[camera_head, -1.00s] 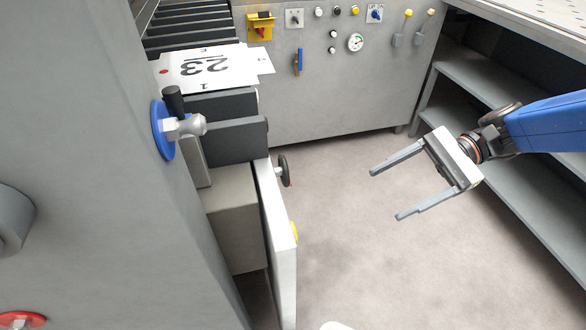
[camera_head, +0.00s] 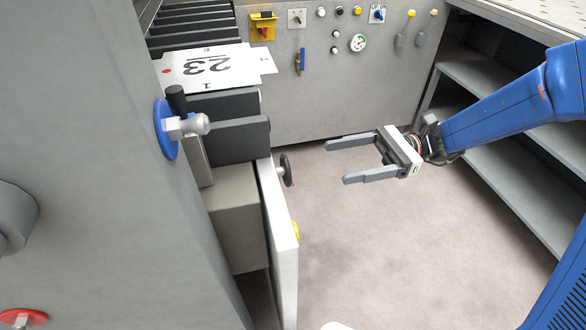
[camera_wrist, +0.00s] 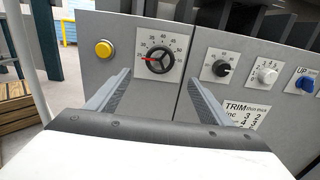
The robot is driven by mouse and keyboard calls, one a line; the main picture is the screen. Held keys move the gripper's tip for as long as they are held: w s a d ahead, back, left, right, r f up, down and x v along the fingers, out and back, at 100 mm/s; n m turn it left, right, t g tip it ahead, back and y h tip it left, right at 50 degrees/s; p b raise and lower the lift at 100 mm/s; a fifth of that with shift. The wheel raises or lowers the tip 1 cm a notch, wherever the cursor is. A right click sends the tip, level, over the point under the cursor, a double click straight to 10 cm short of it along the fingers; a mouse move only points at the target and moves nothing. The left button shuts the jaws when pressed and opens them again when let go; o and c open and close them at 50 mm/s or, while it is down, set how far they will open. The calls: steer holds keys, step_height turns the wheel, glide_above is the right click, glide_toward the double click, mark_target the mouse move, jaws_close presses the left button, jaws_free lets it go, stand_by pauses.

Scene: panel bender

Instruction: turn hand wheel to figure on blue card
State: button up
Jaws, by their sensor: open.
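In the wrist view, a dark three-spoked hand wheel (camera_wrist: 160,59) sits on a pale square dial plate with numbers around it. A red mark on it points left; the small figures are hard to read. The wheel shows edge-on in the head view (camera_head: 287,171), on the side of a grey panel. My gripper (camera_head: 335,161) is open and empty, to the right of the wheel and apart from it. Its fingers (camera_wrist: 157,94) point at the panel, below and around the wheel in the wrist view. I see no blue card.
A yellow button (camera_wrist: 104,48) is left of the wheel. A black knob (camera_wrist: 221,67), a pale knob (camera_wrist: 267,75) and a TRIM table (camera_wrist: 245,115) are right of it. A white sheet marked 23 (camera_head: 240,60) lies above. Shelves (camera_head: 500,135) stand right; the floor between is clear.

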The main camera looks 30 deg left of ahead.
mark_target(284, 170)
steer(key=x, duration=1.2)
steer(key=shift+s+a, duration=0.1)
steer(key=shift+s, duration=0.05)
steer(key=c, duration=1.1)
steer(key=shift+m, duration=0.3)
steer(key=m, duration=1.1)
steer(key=shift+s+r, duration=0.1)
